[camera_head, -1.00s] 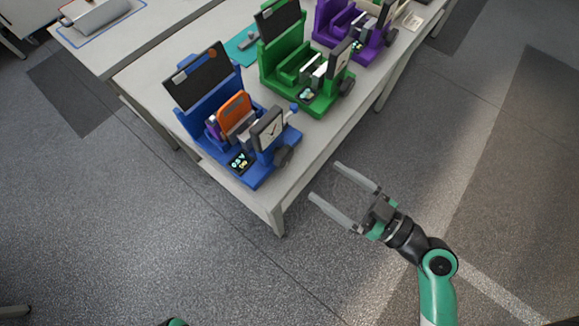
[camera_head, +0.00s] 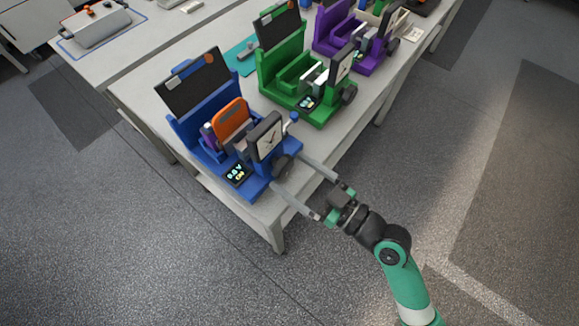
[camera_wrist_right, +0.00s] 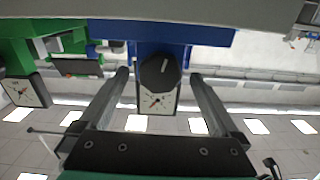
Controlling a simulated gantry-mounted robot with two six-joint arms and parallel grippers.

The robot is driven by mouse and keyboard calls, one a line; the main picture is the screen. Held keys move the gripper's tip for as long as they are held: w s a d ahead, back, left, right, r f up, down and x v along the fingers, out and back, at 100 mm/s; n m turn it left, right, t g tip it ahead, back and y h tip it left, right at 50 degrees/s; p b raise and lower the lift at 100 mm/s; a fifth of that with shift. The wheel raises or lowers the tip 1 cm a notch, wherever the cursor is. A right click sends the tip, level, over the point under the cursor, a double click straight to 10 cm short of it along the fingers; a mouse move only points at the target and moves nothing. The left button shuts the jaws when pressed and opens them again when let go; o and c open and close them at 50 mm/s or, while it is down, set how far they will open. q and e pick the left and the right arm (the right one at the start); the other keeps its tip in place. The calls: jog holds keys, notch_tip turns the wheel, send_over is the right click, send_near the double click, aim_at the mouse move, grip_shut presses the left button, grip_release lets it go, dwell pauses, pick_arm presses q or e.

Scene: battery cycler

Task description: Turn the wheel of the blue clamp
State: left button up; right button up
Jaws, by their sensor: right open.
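The blue clamp (camera_head: 203,163) stands on the near corner of the table, with an orange part (camera_head: 231,119) held in it, a square dial and a lit display. Its dark wheel (camera_head: 284,167) is on the right side, partly hidden behind the dial. My right gripper (camera_head: 295,182) is open and empty, its fingers reaching toward the wheel. In the right wrist view the wheel (camera_wrist_right: 159,72) lies between the two open fingers (camera_wrist_right: 158,78), apart from both. The dial (camera_wrist_right: 157,102) shows beside it. My left gripper is not in view.
A green clamp (camera_head: 284,82) and a purple clamp (camera_head: 333,30) stand farther back along the same table (camera_head: 186,112). The floor right of the table is clear around my right arm.

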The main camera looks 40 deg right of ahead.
jog(key=shift+x, duration=0.85)
